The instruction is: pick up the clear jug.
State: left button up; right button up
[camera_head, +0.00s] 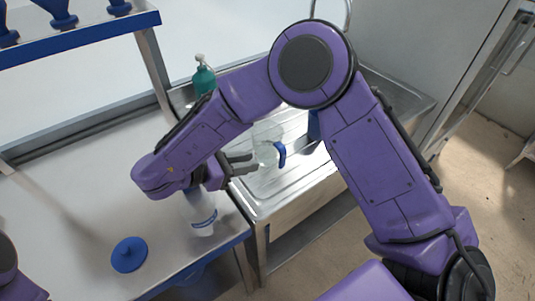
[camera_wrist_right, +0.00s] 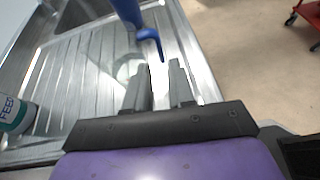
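The clear jug (camera_head: 267,150) stands on the ribbed metal drainboard, right of my right gripper in the head view; its see-through body is hard to make out, and its blue handle (camera_head: 281,154) stands out. In the right wrist view the blue handle (camera_wrist_right: 148,35) lies just beyond the fingertips. My right gripper (camera_head: 248,162) is open, with a narrow empty gap between its fingers (camera_wrist_right: 161,75), pointing at the jug. The fingers look close to the handle but not around it. My left gripper is outside the views; only a bit of purple left arm shows at the lower left.
A white bottle (camera_head: 202,222) stands near the table edge below my right wrist. A blue lid-like disc (camera_head: 129,256) lies on the table (camera_head: 80,215). A teal pump bottle (camera_head: 204,79) stands behind my arm. A blue-edged shelf (camera_head: 85,36) is at upper left.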

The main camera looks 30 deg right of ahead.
aim_at(269, 147)
jog(key=p+x, duration=0.1)
jog(key=x, duration=0.2)
jog(key=p+x, duration=0.1)
jog(key=x, duration=0.3)
jog(key=p+x, duration=0.2)
jog(key=x, duration=0.1)
jog(key=shift+w+f, duration=0.25)
jog(key=shift+f, duration=0.2)
jog(key=shift+d+f, duration=0.25)
jog(key=shift+d, duration=0.1)
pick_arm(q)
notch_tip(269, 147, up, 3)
pick_arm(e)
jog(key=shift+a, duration=0.1)
grip_shut()
